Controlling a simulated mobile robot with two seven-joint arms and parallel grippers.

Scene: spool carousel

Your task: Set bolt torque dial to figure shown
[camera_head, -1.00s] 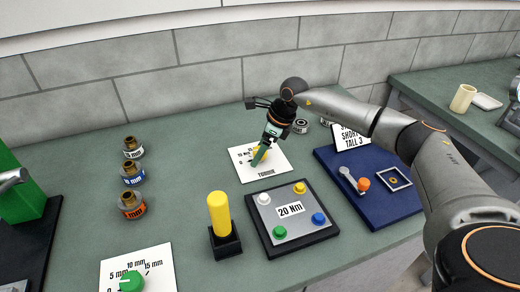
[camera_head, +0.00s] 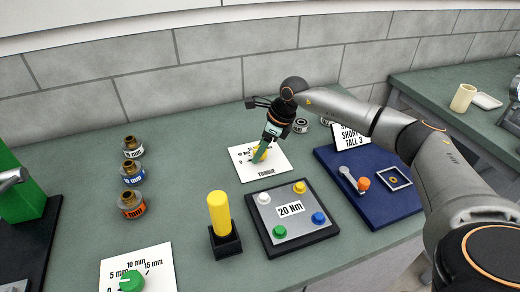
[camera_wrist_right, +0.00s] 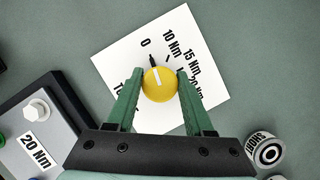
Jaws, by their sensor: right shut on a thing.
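The torque dial is a yellow knob (camera_wrist_right: 159,84) with a white pointer line, on a white card (camera_wrist_right: 112,53) marked 0, 10 Nm, 15 Nm and 20 Nm. In the wrist view the pointer line aims near the 0 mark. My right gripper (camera_wrist_right: 158,92) is shut on the knob, one green finger on each side. In the head view the gripper (camera_head: 260,151) hides most of the knob. A sign (camera_head: 290,209) reading 20 Nm lies on a grey plate (camera_head: 268,213) in front of the card. My left gripper is not in view.
The plate has white, yellow, green and blue bolts. A yellow cylinder (camera_head: 219,213) stands in a black holder to its left. A blue board (camera_head: 383,205) is at right. A second dial card with a green knob (camera_head: 131,281) and several labelled brass fittings (camera_head: 132,174) are at left.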

